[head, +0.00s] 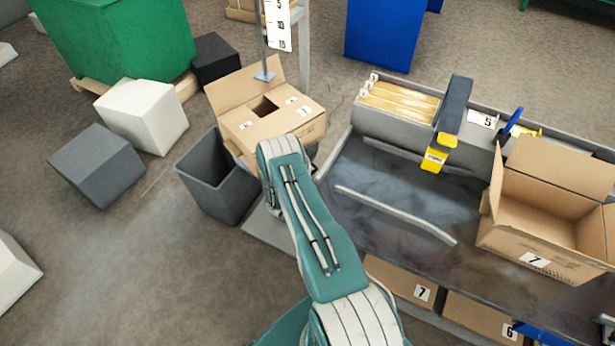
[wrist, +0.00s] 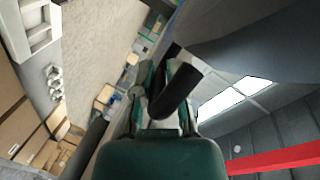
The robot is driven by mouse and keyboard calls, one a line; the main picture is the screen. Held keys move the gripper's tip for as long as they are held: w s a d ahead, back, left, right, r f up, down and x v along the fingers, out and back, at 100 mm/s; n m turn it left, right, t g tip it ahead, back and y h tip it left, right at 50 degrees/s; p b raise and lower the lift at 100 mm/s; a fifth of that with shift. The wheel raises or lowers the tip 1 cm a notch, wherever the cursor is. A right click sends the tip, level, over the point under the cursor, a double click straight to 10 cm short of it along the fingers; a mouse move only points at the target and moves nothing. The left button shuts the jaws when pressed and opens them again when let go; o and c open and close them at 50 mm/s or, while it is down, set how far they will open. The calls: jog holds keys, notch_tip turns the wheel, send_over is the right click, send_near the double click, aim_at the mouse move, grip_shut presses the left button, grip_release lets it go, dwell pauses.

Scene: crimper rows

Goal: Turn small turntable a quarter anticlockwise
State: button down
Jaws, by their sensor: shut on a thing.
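In the wrist view my gripper (wrist: 165,82) has its teal fingers closed around a short dark round bar (wrist: 182,94), which looks like a handle. What the bar is fixed to is not clear. In the head view my teal and white arm reaches forward to an open cardboard box (head: 262,124) at the left end of the bench; my fingers are hidden behind the arm there. I cannot make out the small turntable for certain; any disc under that box is hidden by the box and my arm.
A dark grey bin (head: 216,178) stands left of my arm. The dark bench top (head: 385,195) carries a pale strip (head: 395,213) and an open box (head: 545,225) marked 7. A white block (head: 142,115) and a grey block (head: 97,167) lie on the floor at left.

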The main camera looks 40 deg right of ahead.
jog(key=shift+s+a+n+t, duration=0.2)
jog(key=shift+a+n+t, duration=0.2)
jog(key=shift+a, duration=0.3)
jog(key=shift+d, duration=0.6)
jog(key=c, duration=0.7)
grip_release()
jog(key=shift+d+f, duration=0.15)
jog(key=shift+d, duration=0.2)
jog(key=shift+a+r, duration=0.2)
jog(key=shift+a, duration=0.55)
jog(key=v, duration=1.1)
jog(key=shift+s+a+r, duration=0.1)
jog(key=shift+a+r, duration=0.05)
jog(key=shift+a, duration=0.1)
jog(key=shift+d, duration=0.1)
